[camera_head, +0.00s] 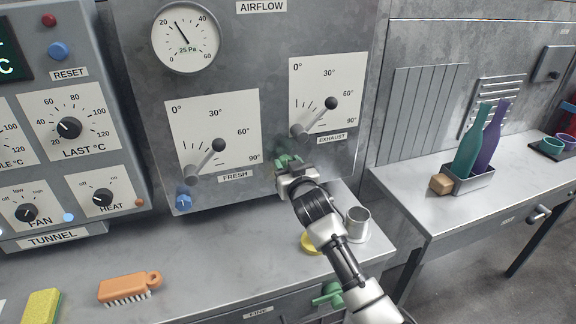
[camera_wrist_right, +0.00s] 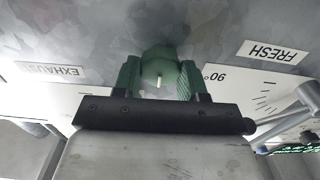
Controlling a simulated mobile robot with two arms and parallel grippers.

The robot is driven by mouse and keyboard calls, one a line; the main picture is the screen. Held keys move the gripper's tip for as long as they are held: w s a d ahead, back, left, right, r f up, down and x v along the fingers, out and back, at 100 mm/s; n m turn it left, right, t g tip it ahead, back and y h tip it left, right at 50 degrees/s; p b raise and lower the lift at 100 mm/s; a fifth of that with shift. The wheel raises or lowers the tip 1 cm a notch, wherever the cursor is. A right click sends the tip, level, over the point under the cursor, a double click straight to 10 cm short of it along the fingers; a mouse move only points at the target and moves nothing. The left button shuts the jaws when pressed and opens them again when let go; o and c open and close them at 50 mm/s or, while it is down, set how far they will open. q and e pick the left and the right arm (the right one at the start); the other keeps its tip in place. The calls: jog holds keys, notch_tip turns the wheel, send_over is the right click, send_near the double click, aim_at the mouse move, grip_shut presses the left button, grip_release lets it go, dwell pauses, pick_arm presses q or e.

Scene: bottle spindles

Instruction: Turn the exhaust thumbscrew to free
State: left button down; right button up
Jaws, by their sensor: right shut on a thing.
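The exhaust thumbscrew (camera_head: 284,159) is green and sits on the panel below the EXHAUST label (camera_head: 332,138). My right gripper (camera_head: 292,170) is shut on it, coming from the front. In the right wrist view the green thumbscrew (camera_wrist_right: 158,68) lies between the two fingers (camera_wrist_right: 160,85), and a short pale mark on it points roughly up and down. The gripper hides part of it in the head view. The exhaust lever (camera_head: 316,117) points up and right on its dial, between 30° and 60°. My left gripper is not in view.
A blue thumbscrew (camera_head: 183,200) sits below the fresh lever (camera_head: 207,158). Under my right arm are a metal cup (camera_head: 357,224) and a yellow item (camera_head: 311,244). An orange brush (camera_head: 128,287) lies on the bench.

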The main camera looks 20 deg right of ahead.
jog(key=n+p, duration=0.2)
jog(key=n, duration=0.6)
jog(key=shift+a+p, duration=0.1)
jog(key=shift+p, duration=0.2)
jog(key=n+p, duration=0.1)
jog(key=n, duration=0.3)
jog(key=shift+a+f+n, duration=0.1)
jog(key=shift+n, duration=0.2)
jog(key=n, duration=0.4)
jog(key=shift+f+n+p, duration=0.1)
jog(key=shift+n+p, duration=0.25)
jog(key=shift+n, duration=0.05)
jog(key=o, duration=0.9)
jog(key=shift+s, duration=0.1)
